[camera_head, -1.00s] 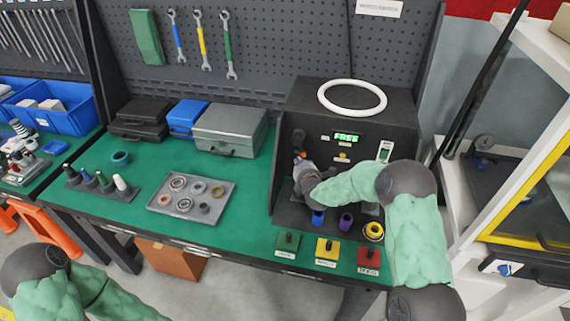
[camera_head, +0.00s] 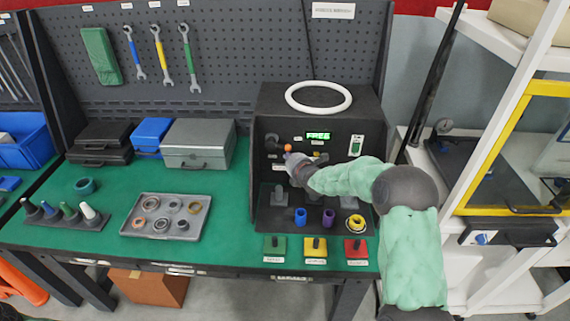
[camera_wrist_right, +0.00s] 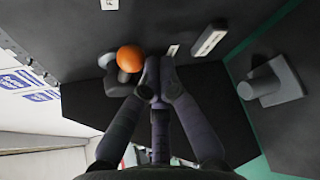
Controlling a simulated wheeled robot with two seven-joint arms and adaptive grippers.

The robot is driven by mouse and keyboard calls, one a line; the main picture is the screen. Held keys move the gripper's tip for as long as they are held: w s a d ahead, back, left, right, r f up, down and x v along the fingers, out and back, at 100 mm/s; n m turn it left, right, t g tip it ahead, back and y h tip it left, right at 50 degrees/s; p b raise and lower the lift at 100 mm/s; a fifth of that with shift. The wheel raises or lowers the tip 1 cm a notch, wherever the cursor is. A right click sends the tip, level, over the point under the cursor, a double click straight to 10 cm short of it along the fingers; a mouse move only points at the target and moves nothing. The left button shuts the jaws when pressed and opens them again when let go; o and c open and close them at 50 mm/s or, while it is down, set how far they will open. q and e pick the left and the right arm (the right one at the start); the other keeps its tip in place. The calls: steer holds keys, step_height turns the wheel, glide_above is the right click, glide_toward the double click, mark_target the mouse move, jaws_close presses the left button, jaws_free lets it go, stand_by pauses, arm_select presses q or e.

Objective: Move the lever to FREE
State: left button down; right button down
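The lever's orange ball knob (camera_head: 288,148) shows on the face of the black test box (camera_head: 318,98). In the right wrist view the orange knob (camera_wrist_right: 130,58) sits just left of my fingertips, with a dark stem below it. My right gripper (camera_head: 297,165) is in front of the box, close to the knob. Its fingertips (camera_wrist_right: 158,72) are drawn together, with the knob beside them, not between them; I cannot tell whether they touch. The green display (camera_head: 318,136) on the box reads FREE. My left gripper is not in view.
A white ring (camera_head: 318,97) lies on top of the box. Blue, purple and yellow parts stand on its floor. Green, yellow and red pads (camera_head: 355,248) line the bench front. A tray of rings (camera_head: 165,215) lies to the left, and a white shelf stands at the right.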

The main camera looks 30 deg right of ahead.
steer(key=shift+s+d+r+b, duration=0.15)
steer(key=shift+r+b, duration=0.2)
steer(key=shift+r, duration=0.25)
stand_by(0.3)
steer(key=shift+r, duration=0.15)
